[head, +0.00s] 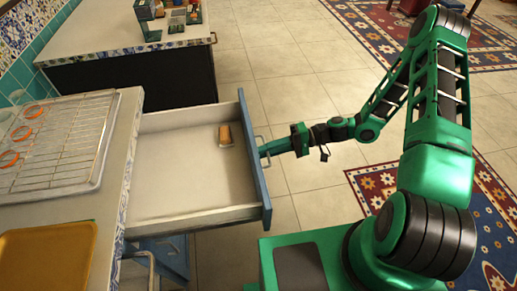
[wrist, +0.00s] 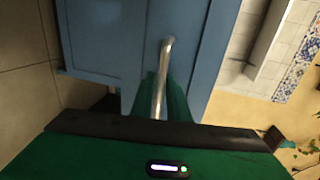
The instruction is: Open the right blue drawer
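The blue drawer (head: 255,165) is pulled well out from the counter in the head view, its pale inside showing. Its blue front also fills much of the wrist view (wrist: 215,50). The metal handle (wrist: 165,60) is on that front. My green gripper (head: 268,149) is at the handle, just outside the drawer front. In the wrist view its fingers (wrist: 164,98) lie close on both sides of the handle and look shut on it. The far ends of the fingers are partly hidden by the handle.
A small tan-orange block (head: 225,134) lies in the drawer. A wire rack (head: 55,140) and a yellow tray (head: 45,262) are on the counter at left. Another counter (head: 130,30) stands behind. Tiled floor (head: 290,80) lies open to the right of the drawer.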

